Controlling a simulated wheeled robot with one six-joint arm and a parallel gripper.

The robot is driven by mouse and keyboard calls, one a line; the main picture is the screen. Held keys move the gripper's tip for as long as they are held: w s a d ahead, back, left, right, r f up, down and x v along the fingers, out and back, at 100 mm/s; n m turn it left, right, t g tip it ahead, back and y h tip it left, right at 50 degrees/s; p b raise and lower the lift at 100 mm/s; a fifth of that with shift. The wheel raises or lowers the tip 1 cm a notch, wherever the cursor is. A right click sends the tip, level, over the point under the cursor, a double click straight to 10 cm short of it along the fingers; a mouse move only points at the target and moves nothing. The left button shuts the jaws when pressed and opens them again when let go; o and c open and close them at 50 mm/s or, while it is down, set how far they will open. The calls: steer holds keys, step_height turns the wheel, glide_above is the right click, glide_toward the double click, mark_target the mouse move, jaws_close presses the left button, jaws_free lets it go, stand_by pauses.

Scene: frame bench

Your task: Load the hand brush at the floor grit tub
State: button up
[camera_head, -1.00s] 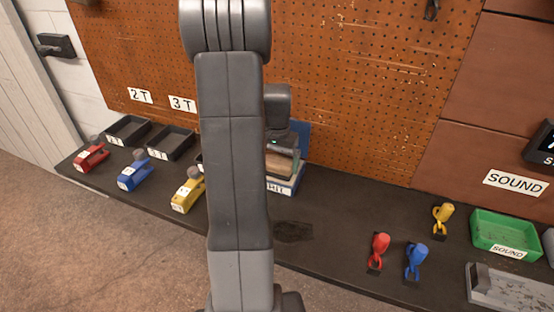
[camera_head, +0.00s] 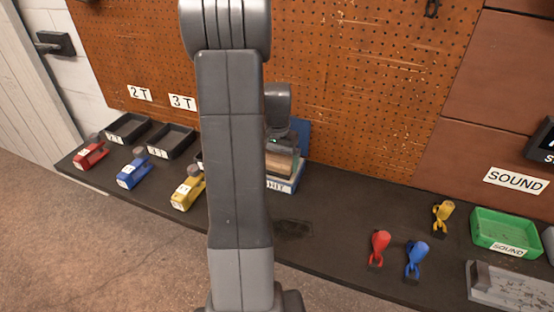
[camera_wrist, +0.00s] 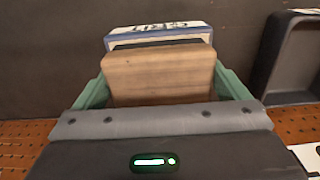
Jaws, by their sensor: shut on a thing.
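My gripper (camera_wrist: 160,82) is shut on the hand brush, and its green fingers flank the brush's wooden block (camera_wrist: 158,78) in the wrist view. In the head view the wooden block (camera_head: 281,162) shows below my gripper (camera_head: 283,148). The floor grit tub (camera_head: 284,186) is blue with a white label and stands on the bench under the brush. The tub's labelled edge (camera_wrist: 160,34) shows just beyond the block in the wrist view. The bristles, and whether they touch the grit, are hidden. My arm covers the tub's left side in the head view.
The dark bench (camera_head: 335,215) is clear just right of the tub. Farther right are red, blue and yellow clip-like tools and a green tray (camera_head: 505,232). Left are black trays (camera_head: 171,142) and red, blue and yellow tools. A pegboard (camera_head: 350,90) rises behind.

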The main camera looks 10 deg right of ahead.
mark_target(277, 159)
steer(key=shift+f, duration=0.4)
stand_by(1.0)
steer(key=shift+r, duration=0.1)
steer(key=shift+r+p, duration=2.55)
steer(key=shift+r, duration=0.95)
steer(key=shift+f, duration=0.1)
